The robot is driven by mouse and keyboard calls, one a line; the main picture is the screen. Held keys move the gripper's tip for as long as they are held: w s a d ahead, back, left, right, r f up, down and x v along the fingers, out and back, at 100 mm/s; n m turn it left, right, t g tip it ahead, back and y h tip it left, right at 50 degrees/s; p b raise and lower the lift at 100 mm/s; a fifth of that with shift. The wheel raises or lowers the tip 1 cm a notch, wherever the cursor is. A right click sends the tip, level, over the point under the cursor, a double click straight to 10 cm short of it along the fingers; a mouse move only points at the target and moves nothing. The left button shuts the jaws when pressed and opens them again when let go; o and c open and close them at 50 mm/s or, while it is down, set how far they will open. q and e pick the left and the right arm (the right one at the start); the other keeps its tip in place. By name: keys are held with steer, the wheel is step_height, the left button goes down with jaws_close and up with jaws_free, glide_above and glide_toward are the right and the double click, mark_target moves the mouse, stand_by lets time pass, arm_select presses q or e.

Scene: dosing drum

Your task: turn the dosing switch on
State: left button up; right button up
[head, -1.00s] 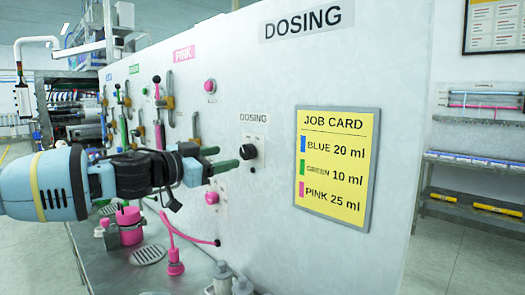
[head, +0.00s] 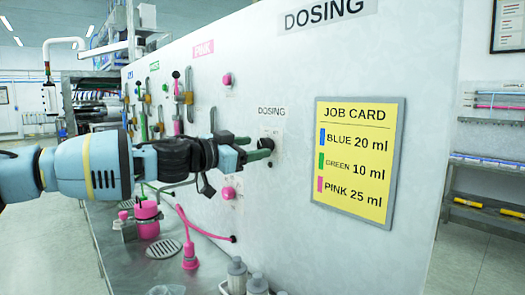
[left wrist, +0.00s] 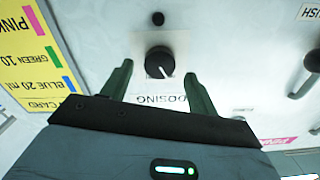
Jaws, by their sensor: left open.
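The dosing switch (left wrist: 160,62) is a round black knob with a white mark, on a white plate under a small DOSING label (left wrist: 160,102). In the head view the dosing switch (head: 267,145) is partly hidden by my left gripper (head: 256,148). In the left wrist view, which is upside down, my left gripper (left wrist: 158,69) is open, with one green finger on each side of the knob. A gap shows between each finger and the knob. Whether the fingertips reach the knob's depth is hard to tell. My right gripper is not in view.
A yellow job card (head: 355,155) hangs on the white panel right of the switch. A pink button (head: 228,193) is below my gripper. Several levers (head: 183,95) are further left. A metal bench (head: 110,235) with a pink pot (head: 147,220) and hose stands below.

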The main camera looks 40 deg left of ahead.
mark_target(262, 146)
arm_select(q)
steer(key=shift+w+f+b, duration=0.2)
steer(key=shift+w+b, duration=0.2)
steer(key=shift+w, duration=0.7)
steer(key=shift+w+d+r, duration=0.15)
steer(key=shift+w, duration=0.35)
steer(key=shift+c, duration=0.2)
steer(key=c, duration=0.9)
